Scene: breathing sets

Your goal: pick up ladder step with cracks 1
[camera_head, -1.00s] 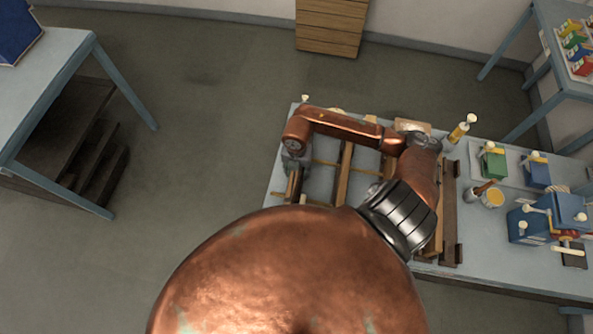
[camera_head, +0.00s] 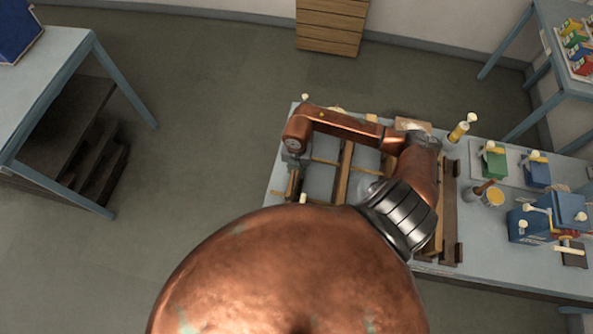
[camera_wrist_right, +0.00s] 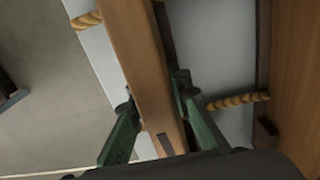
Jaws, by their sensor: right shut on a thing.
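My right gripper (camera_wrist_right: 155,98) has its two green fingers on either side of a long brown wooden board (camera_wrist_right: 135,45) and is shut on it. No cracks show on the board's visible face, so I cannot tell whether it is the ladder step with cracks 1. In the head view, my right arm reaches over the table and bends down at the table's left edge, where the gripper (camera_head: 293,165) is mostly hidden by its wrist. More wooden boards (camera_head: 343,172) lie to the right of it. My left gripper is not in view.
Twisted rope pieces (camera_wrist_right: 238,100) stick out beside the held board, and another board (camera_wrist_right: 292,75) stands at the right. Floor is open at left.

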